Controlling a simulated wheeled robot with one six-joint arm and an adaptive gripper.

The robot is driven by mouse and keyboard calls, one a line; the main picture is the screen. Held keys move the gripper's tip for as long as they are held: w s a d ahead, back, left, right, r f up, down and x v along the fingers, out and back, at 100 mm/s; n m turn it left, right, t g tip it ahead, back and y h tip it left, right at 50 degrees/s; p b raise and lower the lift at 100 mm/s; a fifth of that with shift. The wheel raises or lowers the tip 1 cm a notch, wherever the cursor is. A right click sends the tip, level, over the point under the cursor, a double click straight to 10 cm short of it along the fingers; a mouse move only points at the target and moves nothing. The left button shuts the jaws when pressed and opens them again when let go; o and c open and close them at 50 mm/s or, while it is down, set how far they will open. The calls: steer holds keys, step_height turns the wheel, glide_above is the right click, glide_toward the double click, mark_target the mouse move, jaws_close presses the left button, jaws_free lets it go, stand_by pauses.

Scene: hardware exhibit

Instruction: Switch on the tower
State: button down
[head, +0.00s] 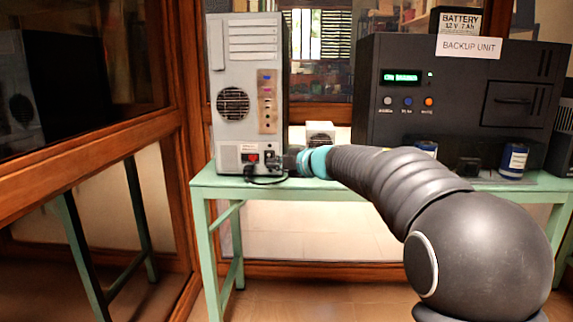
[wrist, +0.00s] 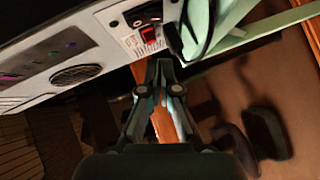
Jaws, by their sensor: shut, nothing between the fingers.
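The tower (head: 243,60) is a light grey computer case standing upright on the green table, its back panel with fan grille and ports facing me. A small red switch (head: 252,157) sits low on that panel, left of a black plug with a cable. In the wrist view the tower (wrist: 35,75) is tilted and the red switch (wrist: 149,35) is near the top, beside the black plug (wrist: 174,40). I cannot tell the switch's position. My gripper (wrist: 160,63) is shut and empty, its tips just below the switch in that view; contact is not clear. In the head view it is right of the plug.
A black backup unit (head: 462,80) with a lit green display stands at the right of the green table (head: 230,188), a battery on top. A blue-and-white can (head: 513,160) stands in front. A wood-framed glass panel (head: 80,100) is close at the left.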

mark_target(265, 164)
steer(key=shift+w+a+f, duration=0.15)
steer(key=shift+w+f, duration=0.15)
steer(key=shift+w, duration=0.5)
steer(key=shift+w+a+f, duration=0.15)
steer(key=shift+w+f, duration=0.15)
steer(key=shift+w, duration=0.5)
steer(key=shift+w+a+f, duration=0.15)
steer(key=shift+w+f, duration=0.15)
steer(key=shift+w, duration=0.5)
steer(key=shift+a+f, duration=0.1)
